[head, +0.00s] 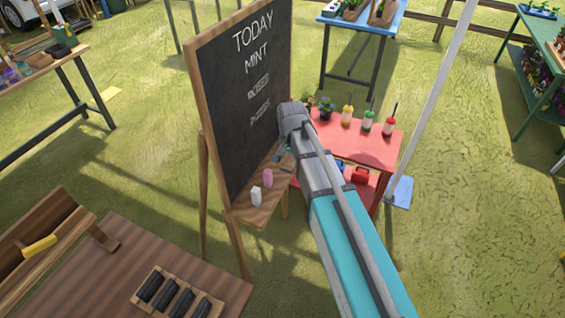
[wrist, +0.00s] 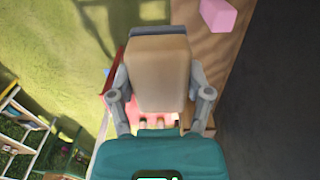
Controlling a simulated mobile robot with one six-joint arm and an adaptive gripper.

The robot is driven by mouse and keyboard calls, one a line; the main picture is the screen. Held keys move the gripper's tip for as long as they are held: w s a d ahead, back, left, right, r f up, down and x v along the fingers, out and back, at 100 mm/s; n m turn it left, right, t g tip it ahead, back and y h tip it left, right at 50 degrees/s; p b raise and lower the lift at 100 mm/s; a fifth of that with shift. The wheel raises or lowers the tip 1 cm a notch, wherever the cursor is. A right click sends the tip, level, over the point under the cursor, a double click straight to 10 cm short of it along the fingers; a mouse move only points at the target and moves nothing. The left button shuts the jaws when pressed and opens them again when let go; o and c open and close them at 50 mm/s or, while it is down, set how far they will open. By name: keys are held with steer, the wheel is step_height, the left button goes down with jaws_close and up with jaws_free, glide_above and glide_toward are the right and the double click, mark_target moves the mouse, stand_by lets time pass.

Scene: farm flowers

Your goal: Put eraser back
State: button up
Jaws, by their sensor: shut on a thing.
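My gripper (wrist: 158,88) is shut on the eraser (wrist: 157,65), a pale wooden block with a dark grey strip along its far edge. One finger presses each side. In the head view my gripper (head: 284,154) is by the chalkboard's (head: 240,95) right side, near the far end of its wooden ledge (head: 262,212). The arm hides much of the eraser there. In the wrist view the ledge (wrist: 200,48) runs just right of the eraser. I cannot tell whether they touch.
A white chalk (head: 256,196) and a pink chalk (head: 268,178) stand on the ledge. The pink one also shows in the wrist view (wrist: 218,15). A red table (head: 365,145) with bottles and plants stands behind my arm. A brown table (head: 130,265) is at the front left.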

steer(key=shift+a, duration=0.15)
steer(key=shift+w+a+f, duration=0.2)
steer(key=shift+w+f, duration=0.05)
steer(key=shift+w, duration=0.15)
steer(key=w+f+b, duration=0.2)
steer(key=w, duration=0.1)
steer(key=w+a+f+b, duration=0.1)
steer(key=w+f+b, duration=0.2)
steer(key=w, duration=0.1)
steer(key=w+a+f+b, duration=0.1)
steer(key=w+f+b, duration=0.1)
steer(key=w+b, duration=0.1)
steer(key=shift+w+a+f, duration=0.15)
steer(key=shift+w+f, duration=0.1)
steer(key=shift+w, duration=0.25)
steer(key=shift+w+f+b, duration=0.5)
steer(key=shift+f, duration=0.05)
steer(key=shift+a, duration=0.1)
steer(key=shift+w+a+f+b, duration=0.1)
steer(key=shift+w+f+b, duration=0.4)
steer(key=shift+f+b, duration=0.25)
steer(key=shift+s+f+b, duration=0.1)
steer(key=shift+f+b, duration=1.15)
